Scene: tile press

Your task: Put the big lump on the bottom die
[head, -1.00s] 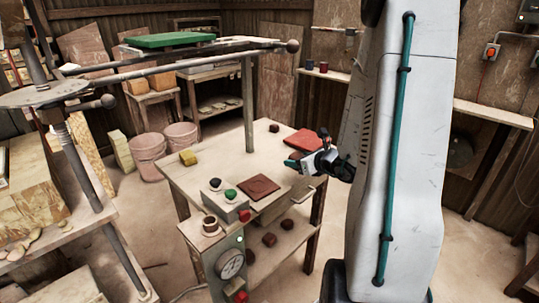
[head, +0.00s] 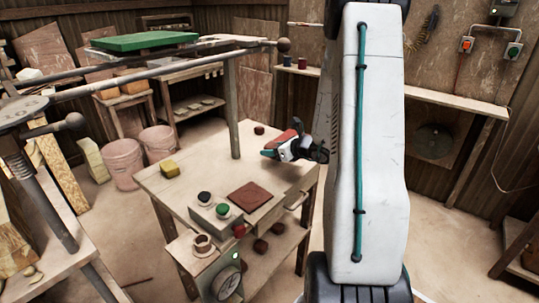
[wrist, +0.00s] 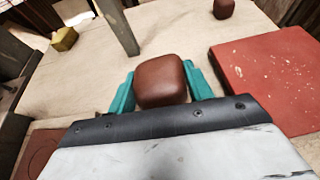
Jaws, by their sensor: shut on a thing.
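A rounded brown lump (wrist: 160,80) sits between the teal fingers of my gripper (wrist: 162,88) in the wrist view, touched on both sides. My gripper is shut on it. In the head view my gripper (head: 272,152) is over the right part of the table; the lump is hard to make out there. The bottom die appears to be the square reddish-brown plate (head: 249,196) on the table, to the lower left of my gripper. Its top is bare. Part of it shows at the lower left of the wrist view (wrist: 42,150).
A red slab (wrist: 275,75) lies right of my gripper. A smaller-looking brown lump (wrist: 224,8) stands farther back. A yellow block (head: 169,170), a post (head: 232,110) and a button box (head: 215,212) stand on the table (head: 205,165). Several lumps lie on the shelf below.

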